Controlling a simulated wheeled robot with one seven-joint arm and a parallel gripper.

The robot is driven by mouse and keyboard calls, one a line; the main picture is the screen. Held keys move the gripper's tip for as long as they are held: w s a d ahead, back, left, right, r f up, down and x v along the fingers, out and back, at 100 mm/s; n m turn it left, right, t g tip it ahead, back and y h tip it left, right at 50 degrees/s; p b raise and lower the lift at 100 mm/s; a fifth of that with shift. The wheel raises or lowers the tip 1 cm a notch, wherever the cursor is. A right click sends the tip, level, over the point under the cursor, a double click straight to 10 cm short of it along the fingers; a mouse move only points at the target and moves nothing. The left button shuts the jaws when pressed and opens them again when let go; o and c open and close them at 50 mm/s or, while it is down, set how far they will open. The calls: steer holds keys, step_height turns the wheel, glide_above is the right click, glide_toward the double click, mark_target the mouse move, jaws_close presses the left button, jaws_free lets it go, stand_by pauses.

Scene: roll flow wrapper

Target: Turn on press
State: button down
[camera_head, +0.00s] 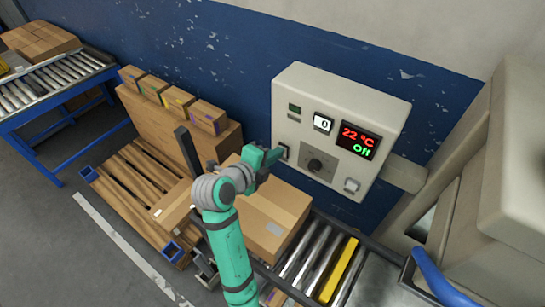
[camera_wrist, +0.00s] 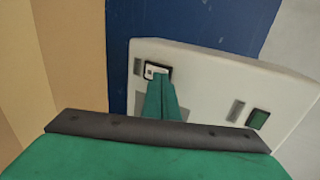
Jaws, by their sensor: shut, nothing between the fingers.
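A beige control panel (camera_head: 301,90) is mounted on the blue wall in the head view. It also shows in the wrist view (camera_wrist: 205,75). Its display (camera_head: 358,141) reads "22 °C" in red and "Off" in green. A small switch (camera_head: 285,148) sits at the panel's lower left; in the wrist view it is a dark-framed switch (camera_wrist: 151,70) with a white face. My teal gripper (camera_head: 276,154) is shut and empty, its tips at the switch. In the wrist view the fingertips (camera_wrist: 161,77) overlap the switch's lower edge; whether they touch it I cannot tell.
The panel also has a counter (camera_head: 323,123) reading "0", a dark knob (camera_head: 316,165), a light button (camera_head: 351,185) and a dark green indicator (camera_head: 294,108). Below are a cardboard box (camera_head: 280,205) and a roller conveyor (camera_head: 312,250). A beige machine (camera_head: 510,160) stands at right.

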steer(key=shift+w+d+r, duration=0.1)
steer(key=shift+w+d, duration=0.1)
steer(key=shift+w, duration=0.05)
steer(key=shift+r, duration=0.15)
steer(key=shift+r, duration=0.65)
stand_by(0.4)
steer(key=r+v, duration=0.1)
steer(key=v, duration=1.2)
